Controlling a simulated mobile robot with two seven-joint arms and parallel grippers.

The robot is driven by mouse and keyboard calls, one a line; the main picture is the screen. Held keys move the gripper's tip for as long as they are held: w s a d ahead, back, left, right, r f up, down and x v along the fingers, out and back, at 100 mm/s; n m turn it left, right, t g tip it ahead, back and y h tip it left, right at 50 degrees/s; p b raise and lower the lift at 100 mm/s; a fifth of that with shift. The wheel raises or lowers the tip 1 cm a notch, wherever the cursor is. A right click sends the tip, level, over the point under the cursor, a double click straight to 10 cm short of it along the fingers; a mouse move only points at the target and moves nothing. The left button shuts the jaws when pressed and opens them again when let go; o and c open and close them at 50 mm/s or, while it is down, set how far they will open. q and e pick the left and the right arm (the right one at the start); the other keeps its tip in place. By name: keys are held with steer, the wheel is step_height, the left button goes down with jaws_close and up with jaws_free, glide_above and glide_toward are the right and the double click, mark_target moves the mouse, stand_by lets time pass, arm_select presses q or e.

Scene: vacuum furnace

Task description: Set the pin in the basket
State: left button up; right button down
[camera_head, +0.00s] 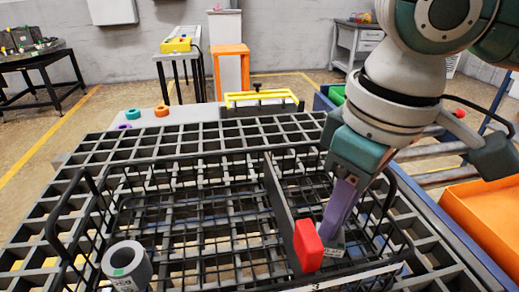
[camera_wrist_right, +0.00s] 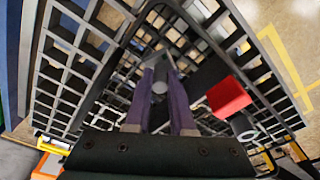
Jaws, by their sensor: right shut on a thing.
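The black wire basket (camera_head: 155,192) sits on a grey grate, with a dark divider (camera_head: 280,205) splitting it. My right gripper (camera_head: 338,225) reaches down into its right compartment. Its purple fingers are shut on a grey pin, whose lower part (camera_head: 334,242) shows below the fingers. In the right wrist view the pin's round end (camera_wrist_right: 160,87) lies between the fingers (camera_wrist_right: 164,108). I cannot tell whether the pin touches the basket floor. My left gripper is not in view.
A red block (camera_head: 308,246) is beside the gripper at the divider's near end; it also shows in the right wrist view (camera_wrist_right: 229,97). A grey hollow cylinder (camera_head: 127,265) stands in the basket's near left corner. An orange tray (camera_head: 487,222) is at the right.

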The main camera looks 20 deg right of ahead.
mark_target(342, 243)
steer(key=c, duration=0.8)
jaws_free()
steer(key=shift+f, duration=0.1)
steer(key=r, duration=0.4)
steer(key=s+r+p, duration=0.1)
steer(key=r, duration=0.3)
steer(key=r+p, duration=0.1)
steer(key=r, duration=0.3)
steer(key=shift+s+d+r, duration=0.15)
steer(key=shift+d, duration=0.1)
